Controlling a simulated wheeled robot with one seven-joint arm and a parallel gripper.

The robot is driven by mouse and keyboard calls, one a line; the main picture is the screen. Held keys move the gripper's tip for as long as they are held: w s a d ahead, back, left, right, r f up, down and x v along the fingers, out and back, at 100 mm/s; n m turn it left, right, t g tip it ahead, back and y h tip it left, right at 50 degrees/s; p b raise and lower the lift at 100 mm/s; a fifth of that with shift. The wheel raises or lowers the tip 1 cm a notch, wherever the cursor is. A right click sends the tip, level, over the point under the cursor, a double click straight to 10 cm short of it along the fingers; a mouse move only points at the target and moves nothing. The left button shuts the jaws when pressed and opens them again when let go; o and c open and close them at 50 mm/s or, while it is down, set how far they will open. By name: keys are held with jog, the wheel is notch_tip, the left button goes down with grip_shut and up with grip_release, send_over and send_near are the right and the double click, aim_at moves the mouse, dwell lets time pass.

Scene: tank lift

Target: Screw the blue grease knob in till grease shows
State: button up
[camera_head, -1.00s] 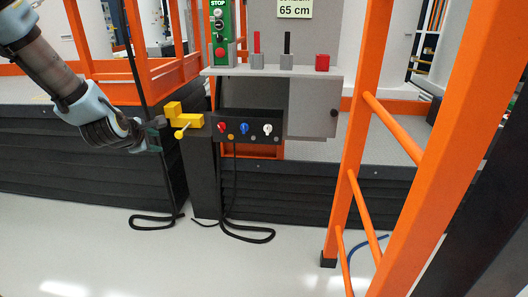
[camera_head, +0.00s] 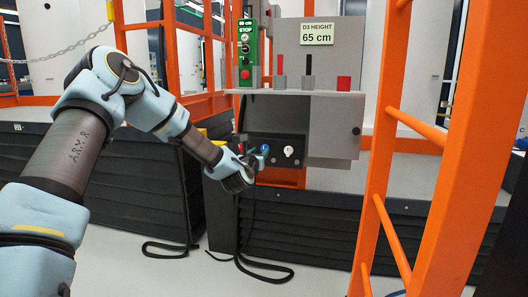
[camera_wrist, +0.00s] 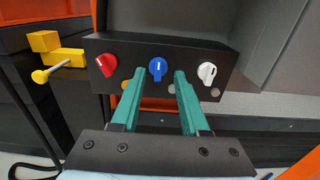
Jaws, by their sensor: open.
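The blue grease knob (camera_wrist: 157,68) sits in the middle of the front of a dark box, with a pale mark on its face. It also shows in the head view (camera_head: 265,149), close by my gripper (camera_head: 257,164). In the wrist view my gripper (camera_wrist: 158,80) is open, its two teal fingers pointing at the box. The fingertips lie to either side of the blue knob and slightly below it; I cannot tell whether they touch. Nothing is between the fingers.
A red knob (camera_wrist: 107,65) and a white knob (camera_wrist: 207,73) flank the blue one on the same box. A yellow lever block (camera_wrist: 55,58) stands at the left. A shelf with several levers (camera_head: 305,92) is above. Orange rails (camera_head: 385,165) stand to the right.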

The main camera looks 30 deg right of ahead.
aim_at(264, 146)
jog(key=shift+x, duration=2.6)
grip_shut()
